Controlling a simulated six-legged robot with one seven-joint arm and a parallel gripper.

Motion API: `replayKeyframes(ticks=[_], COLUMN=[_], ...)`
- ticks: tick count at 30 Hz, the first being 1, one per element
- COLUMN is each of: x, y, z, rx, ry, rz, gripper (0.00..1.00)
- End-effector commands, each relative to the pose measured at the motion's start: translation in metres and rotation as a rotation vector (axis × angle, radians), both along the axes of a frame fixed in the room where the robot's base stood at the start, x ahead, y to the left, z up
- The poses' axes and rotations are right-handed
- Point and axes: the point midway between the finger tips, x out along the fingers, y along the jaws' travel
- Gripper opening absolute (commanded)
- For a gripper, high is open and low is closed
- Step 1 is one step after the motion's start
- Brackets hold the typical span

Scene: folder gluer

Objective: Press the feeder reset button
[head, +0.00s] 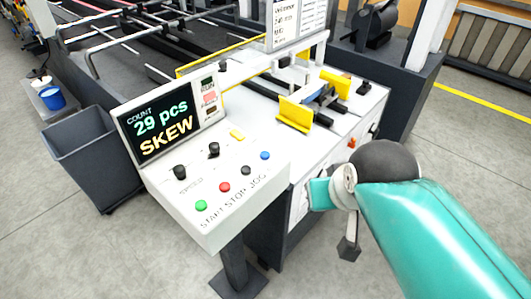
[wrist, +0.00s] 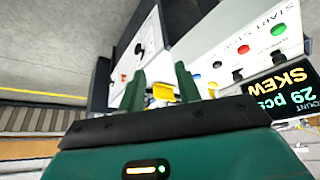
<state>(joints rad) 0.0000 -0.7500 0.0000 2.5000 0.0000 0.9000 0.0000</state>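The control panel (head: 240,195) has a row of round buttons: green (head: 201,206), red (head: 224,187), black (head: 246,170) and blue (head: 265,155). The printed words START, STOP and JOG are readable beside the row. I cannot read a reset label; a small yellow piece (head: 237,134) also sits on the panel. My teal arm is right of the panel in the head view.
A display (head: 160,125) reads 29 pcs and SKEW. A grey bin (head: 95,155) is at left. Floor is clear at front left and right.

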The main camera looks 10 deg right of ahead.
Motion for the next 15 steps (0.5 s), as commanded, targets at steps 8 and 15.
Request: replayKeyframes(ticks=[8, 15], x=[0.0000, 0.0000], y=[0.0000, 0.0000], z=[0.0000, 0.0000], rx=[0.000, 0.000], ry=[0.000, 0.000], rz=[0.000, 0.000], gripper=[0.00, 0.00])
